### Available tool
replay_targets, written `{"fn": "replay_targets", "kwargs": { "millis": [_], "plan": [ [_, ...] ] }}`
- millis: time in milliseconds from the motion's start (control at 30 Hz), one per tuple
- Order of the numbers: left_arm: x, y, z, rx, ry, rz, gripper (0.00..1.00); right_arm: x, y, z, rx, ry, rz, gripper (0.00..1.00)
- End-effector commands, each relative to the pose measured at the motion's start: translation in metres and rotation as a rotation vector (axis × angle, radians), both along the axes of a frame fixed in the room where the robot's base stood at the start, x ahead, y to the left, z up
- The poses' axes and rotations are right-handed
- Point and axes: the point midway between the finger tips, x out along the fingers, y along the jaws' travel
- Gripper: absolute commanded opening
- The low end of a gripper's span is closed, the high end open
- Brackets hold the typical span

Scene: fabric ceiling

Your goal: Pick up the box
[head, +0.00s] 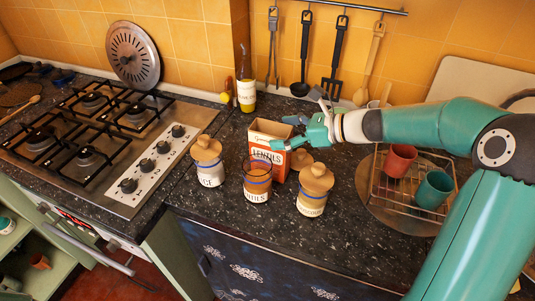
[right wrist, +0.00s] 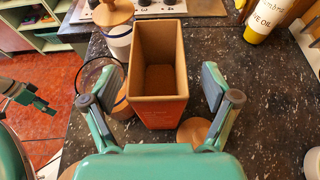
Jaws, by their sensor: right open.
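The box (head: 262,142) is an orange-red and white carton marked LENTILS, upright on the dark counter with its top open. In the right wrist view the box (right wrist: 158,105) shows its brown inside, which looks empty. My right gripper (head: 288,131) is open at the box's upper right in the head view. In the right wrist view its fingers (right wrist: 158,80) stand on either side of the box, with gaps showing. What looks like my left gripper (right wrist: 30,97) is at the left edge of the right wrist view, away from the box; its jaws are unclear.
An open glass jar (head: 257,186) stands right in front of the box, with lidded jars to its left (head: 209,172) and right (head: 312,203). A loose wooden lid (head: 301,158) lies beside the box. A rack with cups (head: 434,190) is at right, a stove (head: 92,140) at left.

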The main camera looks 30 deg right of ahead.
Motion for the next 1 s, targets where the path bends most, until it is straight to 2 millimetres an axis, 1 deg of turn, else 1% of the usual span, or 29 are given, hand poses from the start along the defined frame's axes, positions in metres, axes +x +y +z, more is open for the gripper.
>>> {"fn": "replay_targets", "kwargs": {
  "millis": [33,100,200,300,500,967,1000],
  "plan": [
    [0.0,0.0,0.003,0.0,0.0,0.0,0.9,0.004,0.007,-0.003,0.004,0.003,0.004,0.86],
    [0.0,0.0,0.005,0.0,0.0,0.0,0.9,0.01,0.014,-0.008,0.003,0.002,0.003,0.86],
    [0.0,0.0,0.006,0.0,0.0,0.0,0.9,0.018,0.02,-0.012,0.001,0.001,0.001,0.86],
    [0.0,0.0,0.006,0.0,0.0,0.0,0.9,0.021,0.023,-0.015,0.0,0.001,0.001,0.86],
    [0.0,0.0,0.006,0.0,0.0,0.0,0.9,0.022,0.022,-0.015,0.0,0.0,0.0,0.86],
    [0.0,0.0,0.006,0.0,0.0,0.0,0.9,0.022,0.022,-0.015,0.0,0.0,0.0,0.1],
    [0.0,0.0,0.006,0.0,0.0,0.0,0.9,0.022,0.022,-0.015,0.0,0.0,0.0,0.03]
  ]
}}
